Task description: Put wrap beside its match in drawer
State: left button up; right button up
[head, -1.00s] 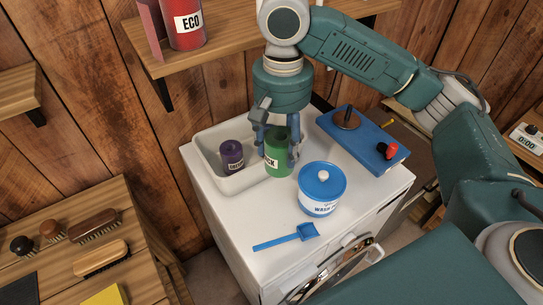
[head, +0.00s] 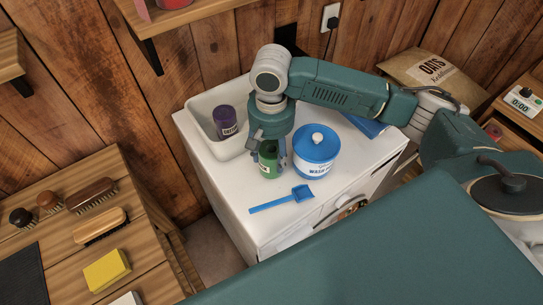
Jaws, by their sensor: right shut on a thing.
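My right gripper (head: 268,150) points down and is shut on a green cylinder (head: 269,166) with a pale label, above or on the white machine top (head: 225,185); I cannot tell whether its base touches. A purple cylinder (head: 224,122) with lettering stands in the white open bin (head: 197,108), behind and left of my gripper. I cannot make out which thing is the wrap or its match. No drawer is clearly in view. My left gripper is not in view.
A blue lidded tub (head: 316,150) stands close right of my gripper, with a blue scoop (head: 283,200) in front. A blue board (head: 365,124) is partly behind my arm. Brushes (head: 92,194) and a yellow block (head: 107,270) lie on the wooden bench at left.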

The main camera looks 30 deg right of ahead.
jog(key=shift+f, duration=1)
jog(key=o, duration=1.3)
jog(key=shift+f, duration=0.1)
